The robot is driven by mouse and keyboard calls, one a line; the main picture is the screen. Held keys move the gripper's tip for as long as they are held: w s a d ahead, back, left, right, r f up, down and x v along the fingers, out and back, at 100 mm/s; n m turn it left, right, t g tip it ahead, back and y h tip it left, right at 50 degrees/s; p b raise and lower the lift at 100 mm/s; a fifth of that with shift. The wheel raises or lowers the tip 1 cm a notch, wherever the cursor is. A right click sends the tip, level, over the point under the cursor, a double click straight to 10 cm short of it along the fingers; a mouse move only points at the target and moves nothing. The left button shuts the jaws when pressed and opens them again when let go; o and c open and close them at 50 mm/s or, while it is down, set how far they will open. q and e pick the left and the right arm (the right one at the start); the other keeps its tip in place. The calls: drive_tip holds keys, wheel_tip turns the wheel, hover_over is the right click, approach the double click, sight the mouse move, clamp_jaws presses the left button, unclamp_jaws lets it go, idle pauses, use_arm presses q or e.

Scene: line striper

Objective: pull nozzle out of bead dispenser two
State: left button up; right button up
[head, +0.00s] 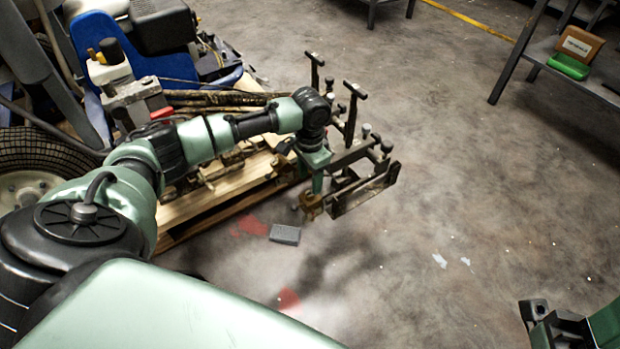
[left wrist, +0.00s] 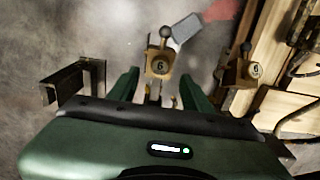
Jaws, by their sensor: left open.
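My left gripper (head: 318,184) points down beside a metal frame (head: 352,155) with T-shaped handles at the end of the machine. In the left wrist view, the open green fingers of my left gripper (left wrist: 160,84) stand on either side of a brass block (left wrist: 159,64) with a round-knobbed lever and a number like 6 or 5. A gap shows between block and fingers. A similar brass block (left wrist: 241,72) with a knob and number sits to the right. I cannot tell which part is the nozzle or dispenser two. My right gripper (head: 545,318) shows partly at the lower right.
A dark metal bracket (head: 366,192) juts right of my left gripper and shows left in the wrist view (left wrist: 72,84). A wooden pallet (head: 205,205) lies under the machine. A grey box (head: 285,234) lies on the floor.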

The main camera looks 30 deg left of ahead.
sight(310, 193)
use_arm(q)
wheel_tip(310, 193, down, 2)
drive_tip(key=shift+f+b, duration=0.25)
drive_tip(key=shift+b, duration=0.55)
drive_tip(key=shift+f+p, duration=0.35)
drive_tip(key=shift+f, duration=1.3)
drive_tip(key=shift+r+p, duration=0.15)
drive_tip(key=shift+p, duration=0.65)
drive_tip(key=shift+c, duration=0.6)
clamp_jaws()
